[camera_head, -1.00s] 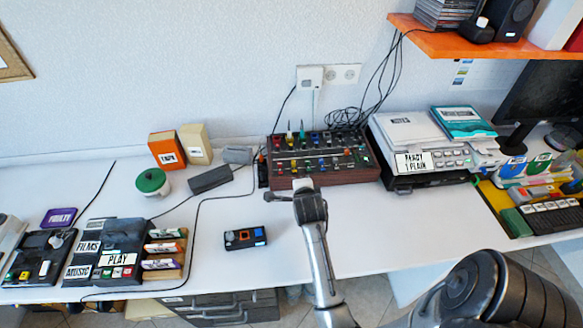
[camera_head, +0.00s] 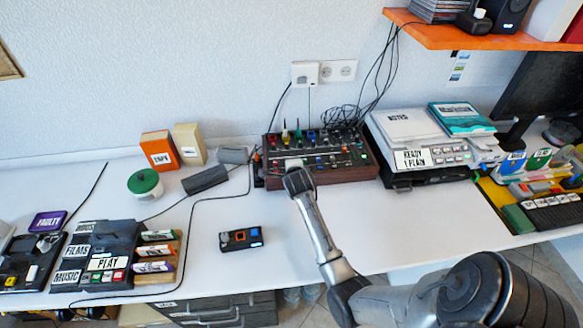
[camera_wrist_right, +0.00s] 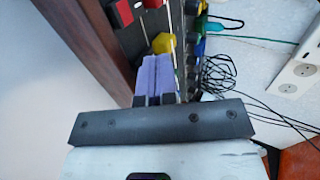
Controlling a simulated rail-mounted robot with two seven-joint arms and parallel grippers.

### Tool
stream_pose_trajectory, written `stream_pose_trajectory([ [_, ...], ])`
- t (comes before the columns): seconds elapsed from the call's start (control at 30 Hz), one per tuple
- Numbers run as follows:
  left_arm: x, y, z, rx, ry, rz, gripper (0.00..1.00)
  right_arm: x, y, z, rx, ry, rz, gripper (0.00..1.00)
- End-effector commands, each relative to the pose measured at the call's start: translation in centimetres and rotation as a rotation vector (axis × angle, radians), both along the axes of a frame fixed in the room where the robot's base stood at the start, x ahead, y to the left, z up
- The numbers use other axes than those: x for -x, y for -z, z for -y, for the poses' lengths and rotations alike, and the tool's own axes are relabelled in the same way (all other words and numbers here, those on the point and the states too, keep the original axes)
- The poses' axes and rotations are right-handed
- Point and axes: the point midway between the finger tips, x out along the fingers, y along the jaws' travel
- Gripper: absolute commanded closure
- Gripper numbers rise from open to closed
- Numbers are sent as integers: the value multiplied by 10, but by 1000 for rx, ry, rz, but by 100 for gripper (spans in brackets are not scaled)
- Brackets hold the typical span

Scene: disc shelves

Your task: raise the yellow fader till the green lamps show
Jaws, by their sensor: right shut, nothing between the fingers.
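The mixer (camera_head: 345,174), a dark panel with wooden sides and coloured knobs and caps, stands at the back middle of the desk. A yellow cap (camera_wrist_right: 163,43), which I take for the fader, shows in the right wrist view. My right gripper (camera_wrist_right: 154,62) is shut and empty, its pale purple fingertips right at the near side of the yellow cap. Whether they touch it I cannot tell. In the head view the right gripper (camera_head: 294,164) is over the mixer's front left and hides part of it. My left gripper is not in view.
A small black box (camera_head: 241,239) lies on the clear desk in front. A grey printer-like unit (camera_head: 420,145) stands close right of the mixer. Cables (camera_head: 350,118) hang behind it. Red caps (camera_wrist_right: 121,12) sit near the yellow one.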

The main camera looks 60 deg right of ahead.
Motion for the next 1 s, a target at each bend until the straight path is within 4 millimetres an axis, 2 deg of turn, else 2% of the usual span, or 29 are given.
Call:
stream_pose_trajectory([
  [0.2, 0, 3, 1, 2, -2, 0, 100, -7, 0, 9, 0, 0, 0, 100],
  [0.6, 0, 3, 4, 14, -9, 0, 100, -9, 0, 11, -1, 0, 1, 100],
  [0.8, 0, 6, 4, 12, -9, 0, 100, -23, 0, 28, -2, 1, 1, 100],
  [1.0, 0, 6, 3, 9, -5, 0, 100, -26, 0, 32, -1, 0, 0, 100],
])
